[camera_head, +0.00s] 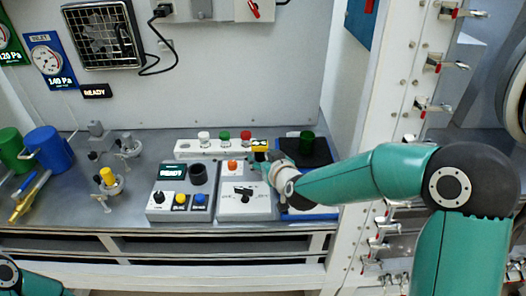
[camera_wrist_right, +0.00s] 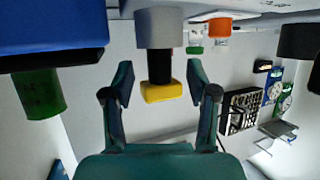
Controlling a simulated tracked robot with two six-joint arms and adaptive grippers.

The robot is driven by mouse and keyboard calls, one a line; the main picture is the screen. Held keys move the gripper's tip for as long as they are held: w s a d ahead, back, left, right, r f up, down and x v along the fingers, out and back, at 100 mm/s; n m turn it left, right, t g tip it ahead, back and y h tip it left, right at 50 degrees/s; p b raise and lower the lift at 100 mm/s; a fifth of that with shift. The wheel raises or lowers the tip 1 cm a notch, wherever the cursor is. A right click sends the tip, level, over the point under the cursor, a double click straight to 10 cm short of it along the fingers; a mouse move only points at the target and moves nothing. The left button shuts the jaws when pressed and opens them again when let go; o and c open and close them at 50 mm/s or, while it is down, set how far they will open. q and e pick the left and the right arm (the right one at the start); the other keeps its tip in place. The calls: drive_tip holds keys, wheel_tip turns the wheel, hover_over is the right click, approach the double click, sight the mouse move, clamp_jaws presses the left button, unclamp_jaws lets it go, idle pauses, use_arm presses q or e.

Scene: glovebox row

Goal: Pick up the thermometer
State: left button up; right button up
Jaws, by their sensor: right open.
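My right gripper (camera_head: 262,160) is over the bench, in front of the white knob strip. In the right wrist view it is open (camera_wrist_right: 158,78). A yellow-capped black stem stands between its fingers, with its yellow cap (camera_wrist_right: 162,92) and a grey cylinder (camera_wrist_right: 160,27) at its other end. The fingers show gaps on both sides of it. The yellow cap also shows in the head view (camera_head: 259,146), partly hidden by the gripper. I cannot tell for certain that this is the thermometer. My left gripper is out of view; only part of the left arm shows.
A dark tray (camera_head: 325,157) with a green cylinder (camera_head: 307,141) stands right of the gripper. Control boxes (camera_head: 172,214) (camera_head: 245,207) stand in front. Blue (camera_head: 48,150) and green mugs (camera_head: 10,148) are far left. A white post (camera_head: 365,130) with clamps rises at right.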

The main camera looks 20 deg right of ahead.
drive_tip(key=shift+x, duration=1.2)
clamp_jaws()
drive_tip(key=shift+r, duration=0.2)
